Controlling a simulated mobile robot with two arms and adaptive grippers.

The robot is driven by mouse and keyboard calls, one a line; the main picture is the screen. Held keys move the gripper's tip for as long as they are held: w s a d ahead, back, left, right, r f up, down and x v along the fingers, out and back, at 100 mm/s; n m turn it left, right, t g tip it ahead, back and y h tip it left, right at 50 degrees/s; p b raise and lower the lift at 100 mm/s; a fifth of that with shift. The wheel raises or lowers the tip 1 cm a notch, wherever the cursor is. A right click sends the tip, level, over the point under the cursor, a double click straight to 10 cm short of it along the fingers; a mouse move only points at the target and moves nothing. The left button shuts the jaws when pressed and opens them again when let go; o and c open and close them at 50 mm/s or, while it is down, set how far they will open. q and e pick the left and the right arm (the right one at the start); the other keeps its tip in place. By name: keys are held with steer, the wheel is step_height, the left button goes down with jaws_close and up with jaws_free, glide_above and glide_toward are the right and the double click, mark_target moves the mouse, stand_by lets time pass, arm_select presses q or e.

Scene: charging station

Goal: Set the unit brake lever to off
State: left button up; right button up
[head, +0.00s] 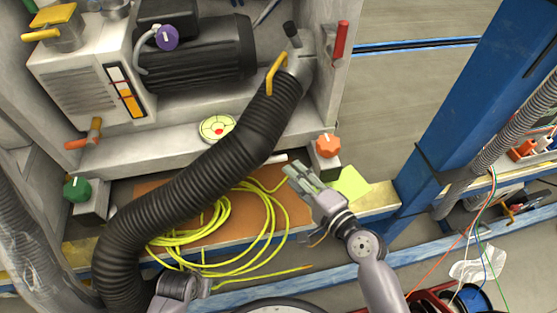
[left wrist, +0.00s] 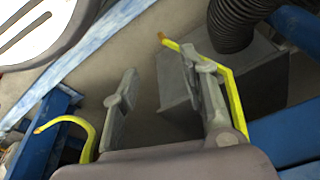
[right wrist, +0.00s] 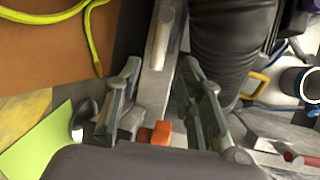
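No label tells me which handle is the unit brake lever. A red upright lever (head: 341,40) is on the right side of the unit, and an orange lever (head: 84,138) is at its left front. A short pale bar (head: 274,159) lies by the lower ledge; a pale-tipped bar (right wrist: 168,38) shows beyond my right fingertips in the right wrist view. My right gripper (head: 294,172) is open and empty, below the orange knob (head: 328,146). The knob also shows between the finger bases (right wrist: 161,133). My left gripper (left wrist: 165,85) is open and empty, low at the left.
A thick black hose (head: 190,185) runs across the unit's front to a coupling with a yellow handle (head: 275,72). Yellow cable (head: 215,235) lies coiled on a brown board. A green knob (head: 77,189) is at the left. A blue post (head: 470,100) stands at the right.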

arm_select(q)
steer(key=shift+w+d+r+b, duration=0.1)
steer(key=shift+w+r+b, duration=0.1)
steer(key=shift+r, duration=0.45)
steer(key=shift+w+r+b, duration=0.1)
steer(key=shift+w+r, duration=0.1)
steer(key=shift+r, duration=0.4)
arm_select(e)
steer(key=x, duration=0.7)
steer(key=shift+w+a, duration=0.15)
steer(key=shift+w, duration=0.05)
arm_select(q)
steer(key=shift+s, duration=0.1)
arm_select(e)
steer(key=shift+f, duration=0.1)
steer(key=shift+c, duration=0.2)
steer(key=shift+c, duration=0.6)
arm_select(q)
steer(key=shift+s+f, duration=0.1)
arm_select(e)
jaws_close()
